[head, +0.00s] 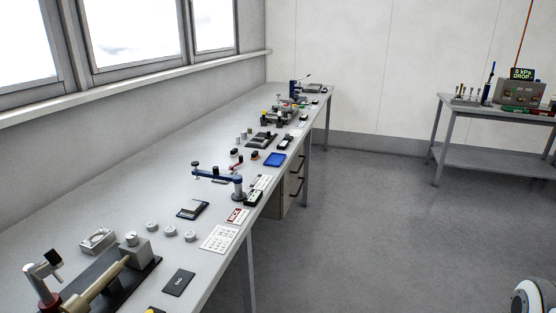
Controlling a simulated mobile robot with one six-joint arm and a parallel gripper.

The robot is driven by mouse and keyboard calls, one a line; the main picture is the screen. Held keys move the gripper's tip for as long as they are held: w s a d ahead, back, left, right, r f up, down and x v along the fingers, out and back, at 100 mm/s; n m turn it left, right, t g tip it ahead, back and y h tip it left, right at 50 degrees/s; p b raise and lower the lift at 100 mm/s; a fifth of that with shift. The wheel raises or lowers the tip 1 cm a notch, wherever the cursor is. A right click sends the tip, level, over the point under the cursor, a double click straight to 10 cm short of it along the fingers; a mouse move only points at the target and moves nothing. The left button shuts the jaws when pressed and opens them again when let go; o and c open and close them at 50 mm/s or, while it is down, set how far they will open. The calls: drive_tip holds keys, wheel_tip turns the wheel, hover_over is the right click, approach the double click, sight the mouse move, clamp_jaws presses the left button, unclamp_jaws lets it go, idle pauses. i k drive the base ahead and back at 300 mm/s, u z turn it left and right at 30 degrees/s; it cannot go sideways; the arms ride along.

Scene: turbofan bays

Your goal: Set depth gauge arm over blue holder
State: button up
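A blue swing arm (216,177) on an upright post (238,189) stands on the long bench, and it looks like the depth gauge arm. It reaches left from the post, with a dark knob and tip at its far end. A flat blue holder or tray (275,159) lies behind and right of the post, near the front edge. A dark blue-edged block (192,209) with a pale top lies in front of the arm; I cannot tell which one is the blue holder. The arm's tip is apart from both. My gripper is not in view.
The long grey bench (120,180) runs along the windows. A clamp fixture (95,280), several round grey pieces (170,231) and a white card (220,239) are nearer. More fixtures (280,115) stand at the far end. A second table (470,107) is at right; the floor between is clear.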

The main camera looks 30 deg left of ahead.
sight(215, 174)
drive_tip(key=u, duration=0.5)
drive_tip(key=i, duration=1.4)
drive_tip(key=u, duration=0.5)
drive_tip(key=k, duration=0.85)
drive_tip(key=u, duration=0.15)
drive_tip(key=i, duration=0.9)
drive_tip(key=z, duration=0.1)
